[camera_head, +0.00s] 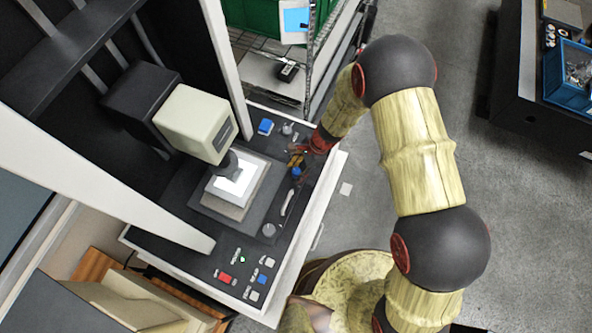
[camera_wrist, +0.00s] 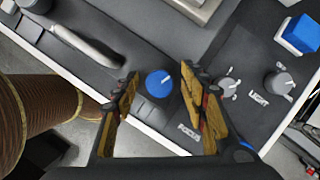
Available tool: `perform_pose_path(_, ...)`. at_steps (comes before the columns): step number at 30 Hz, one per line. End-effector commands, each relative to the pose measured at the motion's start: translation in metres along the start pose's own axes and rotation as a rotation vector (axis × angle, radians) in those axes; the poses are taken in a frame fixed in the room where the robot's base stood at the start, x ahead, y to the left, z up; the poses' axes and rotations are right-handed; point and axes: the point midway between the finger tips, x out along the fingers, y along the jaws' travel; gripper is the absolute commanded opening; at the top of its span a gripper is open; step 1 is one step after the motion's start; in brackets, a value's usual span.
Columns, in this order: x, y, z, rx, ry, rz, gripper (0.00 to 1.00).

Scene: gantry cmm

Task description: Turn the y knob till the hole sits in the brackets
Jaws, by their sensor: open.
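My gripper (camera_wrist: 160,72) is open, with one finger on each side of a round blue knob (camera_wrist: 159,83) on the dark machine deck. I cannot tell whether the fingers touch it. In the head view my gripper (camera_head: 301,157) is at the deck's right edge, just above the blue knob (camera_head: 296,172). A grey knob (camera_head: 269,230) sits lower on the same edge; part of it shows at the wrist view's top left. No Y label is readable on any knob. The lit white stage (camera_head: 232,181) lies under the camera head (camera_head: 195,123). No hole or brackets are visible.
A curved grey handle (camera_wrist: 85,42) lies left of the blue knob. A small grey knob (camera_wrist: 228,85) and the light knob (camera_wrist: 278,83) stand close on its right, beside a blue square button (camera_wrist: 300,34). Lit buttons (camera_head: 225,278) are at the front.

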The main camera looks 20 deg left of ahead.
Motion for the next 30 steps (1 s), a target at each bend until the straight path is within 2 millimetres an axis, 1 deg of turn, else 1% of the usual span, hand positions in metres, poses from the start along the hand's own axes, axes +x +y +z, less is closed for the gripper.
perform_pose_path(9,-0.062,-0.002,0.000,-0.001,0.000,-0.006,0.43)
perform_pose_path(12,-0.081,-0.002,0.000,0.000,0.001,-0.005,0.43)
perform_pose_path(15,-0.095,-0.002,0.000,-0.001,0.000,-0.004,0.43)
perform_pose_path(18,-0.105,-0.001,0.000,-0.001,0.000,-0.002,0.43)
perform_pose_path(21,-0.110,0.000,0.000,0.000,0.000,0.000,0.43)
perform_pose_path(30,-0.112,0.000,0.000,-0.001,0.001,0.000,0.43)
